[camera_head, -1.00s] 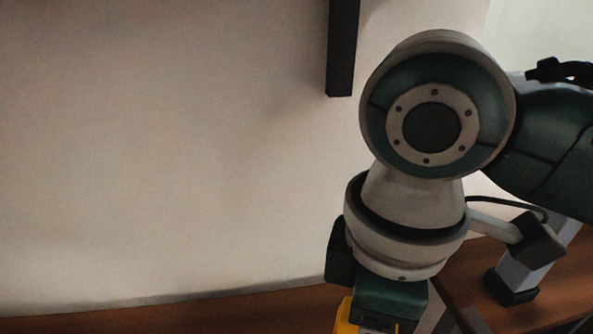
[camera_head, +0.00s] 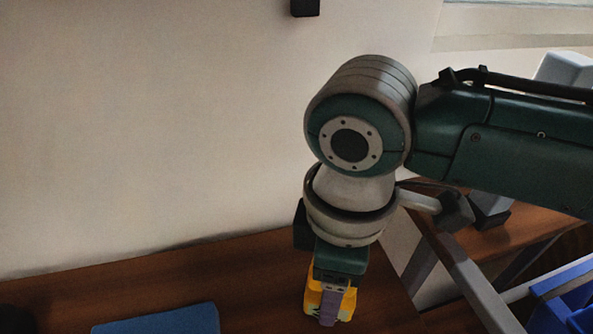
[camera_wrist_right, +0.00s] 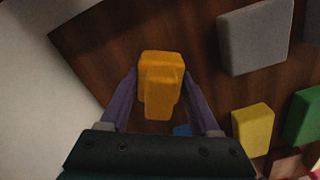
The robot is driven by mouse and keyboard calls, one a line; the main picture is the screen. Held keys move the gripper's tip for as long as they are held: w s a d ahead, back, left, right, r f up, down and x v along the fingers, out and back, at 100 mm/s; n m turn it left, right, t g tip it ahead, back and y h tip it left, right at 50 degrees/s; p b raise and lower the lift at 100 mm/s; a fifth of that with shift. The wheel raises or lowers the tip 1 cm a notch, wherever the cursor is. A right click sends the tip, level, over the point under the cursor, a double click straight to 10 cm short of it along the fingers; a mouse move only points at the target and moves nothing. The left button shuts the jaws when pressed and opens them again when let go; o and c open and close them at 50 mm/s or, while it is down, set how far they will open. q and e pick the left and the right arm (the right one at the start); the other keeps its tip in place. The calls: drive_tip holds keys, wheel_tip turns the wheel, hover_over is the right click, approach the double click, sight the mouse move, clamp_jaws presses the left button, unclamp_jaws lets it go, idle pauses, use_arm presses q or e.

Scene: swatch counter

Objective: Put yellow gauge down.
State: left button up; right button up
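The yellow gauge (camera_wrist_right: 161,85) is an orange-yellow block with a narrower raised part, seen between the two purple fingers of my right gripper (camera_wrist_right: 160,76) in the right wrist view. The fingers are closed against its two sides. In the head view the gauge (camera_head: 343,302) shows at the bottom, below my right wrist, partly covered by one purple finger of the gripper (camera_head: 328,308). It is over the brown wooden counter (camera_head: 255,265); I cannot tell whether it touches the surface. My left gripper is not in view.
In the wrist view a grey block (camera_wrist_right: 255,38), a yellow block (camera_wrist_right: 254,128) and a green block (camera_wrist_right: 303,115) lie to the right. A blue item (camera_head: 160,320) lies on the counter at lower left. A blue bin (camera_head: 568,285) and grey frame bars (camera_head: 470,285) stand at right.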

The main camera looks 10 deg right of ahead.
drive_tip(key=o, duration=0.4)
drive_tip(key=shift+o, duration=0.2)
drive_tip(key=shift+r, duration=0.1)
wheel_tip(320, 180, up, 7)
drive_tip(key=shift+r+p, duration=0.1)
drive_tip(key=shift+p, duration=0.8)
drive_tip(key=shift+r, duration=0.2)
